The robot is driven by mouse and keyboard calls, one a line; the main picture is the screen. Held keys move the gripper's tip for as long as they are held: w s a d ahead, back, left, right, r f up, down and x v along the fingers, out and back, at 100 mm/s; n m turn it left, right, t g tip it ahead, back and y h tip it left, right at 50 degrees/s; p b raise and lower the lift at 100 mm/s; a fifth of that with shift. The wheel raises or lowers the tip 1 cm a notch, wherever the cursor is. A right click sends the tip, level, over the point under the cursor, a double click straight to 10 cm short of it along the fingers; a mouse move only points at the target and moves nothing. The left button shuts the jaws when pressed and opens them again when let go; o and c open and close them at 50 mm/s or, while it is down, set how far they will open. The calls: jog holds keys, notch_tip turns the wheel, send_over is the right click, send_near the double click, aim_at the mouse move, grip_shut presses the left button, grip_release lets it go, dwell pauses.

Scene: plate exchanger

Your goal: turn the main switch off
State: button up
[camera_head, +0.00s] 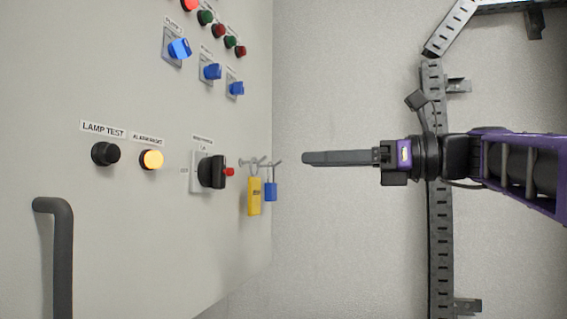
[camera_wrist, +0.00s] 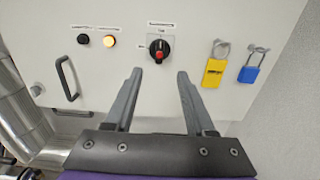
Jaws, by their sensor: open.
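The main switch (camera_head: 211,172) is a black rotary handle with a red part on a light plate, on the grey cabinet front (camera_head: 120,230). In the wrist view the main switch (camera_wrist: 159,48) shows from the front, with its handle about upright; its label is too small to read. My gripper (camera_head: 305,158) is to the right of the switch in the head view, apart from it and pointing left. In the wrist view my gripper (camera_wrist: 160,75) is open and empty, its two fingers below and either side of the switch.
A yellow padlock (camera_head: 254,196) and a blue padlock (camera_head: 270,191) hang right of the switch. A lit amber button (camera_head: 152,159) and a black lamp test button (camera_head: 105,153) are left. Blue selector knobs (camera_head: 211,71) sit above. A dark handle (camera_head: 62,255) projects at lower left.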

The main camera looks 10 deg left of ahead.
aim_at(224, 163)
jog(key=a, duration=0.5)
jog(key=w+a, duration=0.1)
jog(key=a, duration=1)
jog(key=shift+w, duration=0.2)
grip_shut()
